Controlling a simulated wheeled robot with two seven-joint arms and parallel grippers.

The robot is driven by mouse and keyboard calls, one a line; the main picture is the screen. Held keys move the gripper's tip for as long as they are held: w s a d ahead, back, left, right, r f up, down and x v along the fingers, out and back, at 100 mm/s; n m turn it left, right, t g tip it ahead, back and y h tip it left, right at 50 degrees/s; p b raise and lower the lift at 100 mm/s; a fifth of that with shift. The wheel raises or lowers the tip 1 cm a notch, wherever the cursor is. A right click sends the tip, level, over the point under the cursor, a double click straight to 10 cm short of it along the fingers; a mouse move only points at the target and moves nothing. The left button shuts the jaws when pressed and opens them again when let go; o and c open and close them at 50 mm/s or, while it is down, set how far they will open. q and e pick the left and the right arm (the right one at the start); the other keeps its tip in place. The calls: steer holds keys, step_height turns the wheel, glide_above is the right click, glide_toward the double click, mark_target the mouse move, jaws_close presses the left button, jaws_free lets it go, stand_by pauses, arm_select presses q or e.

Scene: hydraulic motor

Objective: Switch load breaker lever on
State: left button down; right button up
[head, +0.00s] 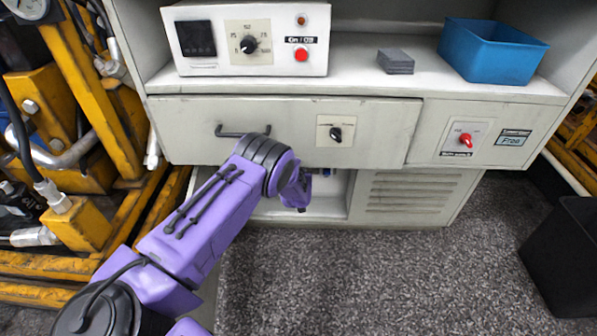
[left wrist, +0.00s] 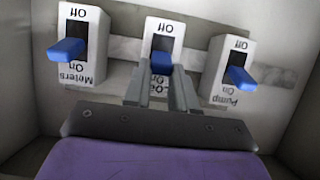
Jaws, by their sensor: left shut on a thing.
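In the left wrist view, the load breaker (left wrist: 162,38) is a white switch box in the middle of a row of three. Its blue lever (left wrist: 161,63) lies between the fingertips of my left gripper (left wrist: 162,75). The gripper is shut on this lever. An "Off" mark shows at the picture's top end of the box; the label at the other end is partly hidden by lever and fingers. In the head view, my purple left arm reaches into the cabinet's low open compartment (head: 325,206), and its fingers and the breakers are hidden there. My right gripper is out of view.
The Meters breaker (left wrist: 82,30) and Pump breaker (left wrist: 229,62), both with blue levers, flank the fingers closely. Compartment walls close in at both sides. Above the compartment is a drawer handle (head: 241,131). A black bin (head: 560,250) stands at right; the floor in front is clear.

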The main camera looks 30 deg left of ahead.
arm_select(q)
steer(key=shift+r+g+h, duration=0.1)
steer(key=shift+g+h, duration=0.2)
steer(key=shift+g, duration=0.2)
steer(key=shift+d, duration=0.1)
steer(key=c, duration=0.9)
jaws_free()
steer(key=shift+w, duration=0.1)
steer(key=shift+r+p, duration=0.1)
steer(key=shift+p, duration=0.2)
steer(key=p+v, duration=0.4)
steer(key=v, duration=0.6)
steer(key=shift+s+d, duration=0.1)
steer(key=shift+s, duration=0.15)
